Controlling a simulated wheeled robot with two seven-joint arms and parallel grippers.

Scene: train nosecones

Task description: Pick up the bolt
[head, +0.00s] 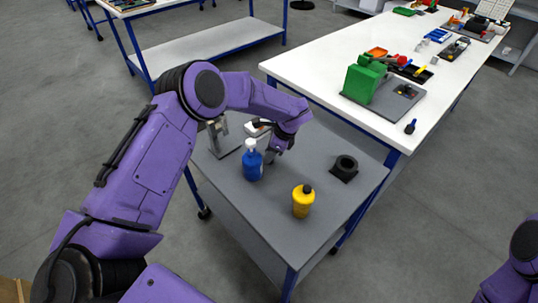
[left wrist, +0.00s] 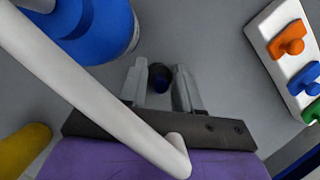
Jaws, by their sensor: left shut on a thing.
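The bolt (left wrist: 158,78) shows in the left wrist view as a small dark, bluish round end between my two grey fingers. My left gripper (left wrist: 160,90) is shut on it. Most of the bolt's length is hidden by the fingers and the view angle. In the head view my left gripper (head: 270,156) points down low over the grey cart top, just right of the blue bottle. The bolt cannot be made out there. My right gripper is not in view; only part of my right arm shows at the lower right edge.
The blue bottle (head: 252,162) stands close beside my left gripper. A yellow bottle (head: 303,203) and a black ring-shaped block (head: 344,168) stand on the cart (head: 275,215). A white block with coloured knobs (left wrist: 286,55) lies near. A white table (head: 340,65) adjoins behind.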

